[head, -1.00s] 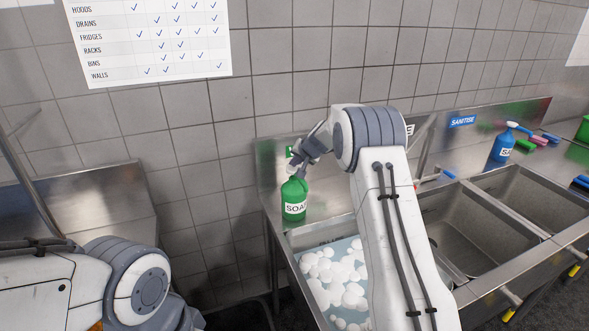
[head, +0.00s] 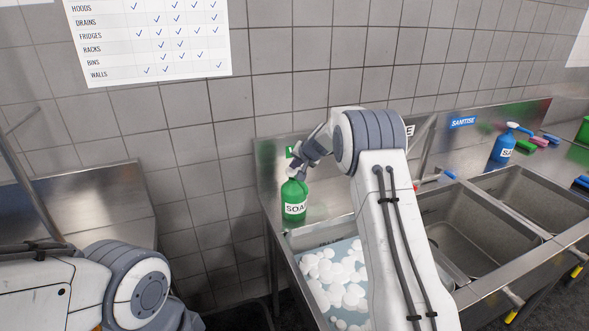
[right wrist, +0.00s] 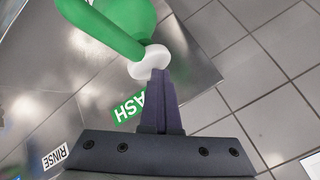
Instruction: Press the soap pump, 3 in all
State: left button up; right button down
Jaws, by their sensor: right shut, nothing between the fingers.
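The green soap bottle (head: 294,203) with a white "SOAP" label stands upright on the steel ledge at the left end of the sinks. My right gripper (head: 292,172) is at the bottle's top, over the pump. In the right wrist view its closed fingers (right wrist: 158,75) meet or overlap the white part of the pump (right wrist: 150,62); I cannot tell whether they press it. The green bottle (right wrist: 135,14) is partly behind a long green piece there. The right gripper is shut and holds nothing. My left arm shows at the lower left, but its gripper is out of view.
The first basin (head: 313,237) holds bluish water with white foam (head: 335,275). Another basin (head: 470,235) lies to its right. A tiled wall with a checklist (head: 150,40) is close behind.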

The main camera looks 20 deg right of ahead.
aim_at(295, 172)
jog(key=shift+s+f, duration=0.1)
jog(key=shift+f, duration=0.3)
jog(key=shift+r, duration=0.15)
jog(key=shift+r+p, duration=0.85)
jog(key=shift+r, duration=0.5)
jog(key=shift+r, duration=0.1)
notch_tip(295, 172, up, 5)
jog(key=p, duration=0.3)
jog(key=shift+p, duration=0.4)
dwell(1.7)
